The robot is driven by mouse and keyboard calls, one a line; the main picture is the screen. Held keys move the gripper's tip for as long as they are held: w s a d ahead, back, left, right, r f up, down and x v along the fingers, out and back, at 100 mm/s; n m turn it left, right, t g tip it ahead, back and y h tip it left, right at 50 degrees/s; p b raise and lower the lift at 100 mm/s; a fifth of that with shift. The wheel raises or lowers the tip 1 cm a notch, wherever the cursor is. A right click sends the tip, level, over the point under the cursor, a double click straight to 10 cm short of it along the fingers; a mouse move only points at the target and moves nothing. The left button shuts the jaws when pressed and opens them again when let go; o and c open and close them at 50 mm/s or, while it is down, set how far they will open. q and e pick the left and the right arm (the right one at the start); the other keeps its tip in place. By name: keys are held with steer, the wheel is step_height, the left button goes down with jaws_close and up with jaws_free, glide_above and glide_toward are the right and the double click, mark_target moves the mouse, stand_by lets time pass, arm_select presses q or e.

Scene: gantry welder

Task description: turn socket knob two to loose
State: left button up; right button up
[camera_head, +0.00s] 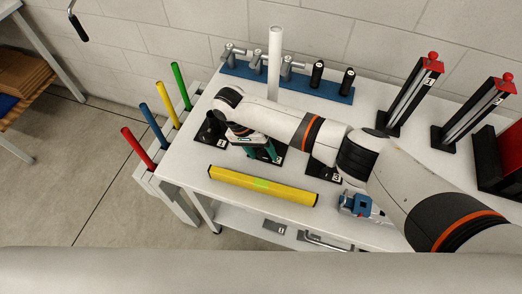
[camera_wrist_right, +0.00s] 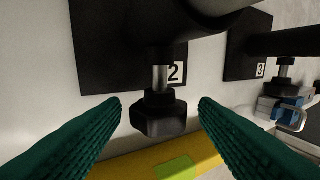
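Socket knob two (camera_wrist_right: 158,115) is a black, faceted knob on a short metal stem, below a dark plate marked 2 (camera_wrist_right: 120,65) in the right wrist view. My right gripper (camera_wrist_right: 160,104) is open, with one green ribbed finger on each side of the knob. Gaps show between the knob and both fingers. In the head view my right gripper (camera_head: 255,144) is over the plate marked 2 (camera_head: 277,160), and my arm hides most of the socket and its knob. My left gripper is not in view.
A yellow bar (camera_head: 263,186) with a green patch lies along the front of the white table. A plate marked 3 (camera_wrist_right: 247,62) has its own knob to the right. A blue clamp-like device (camera_head: 356,205) is at the front edge. A white post (camera_head: 274,60) stands behind my gripper.

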steer(key=v, duration=1.2)
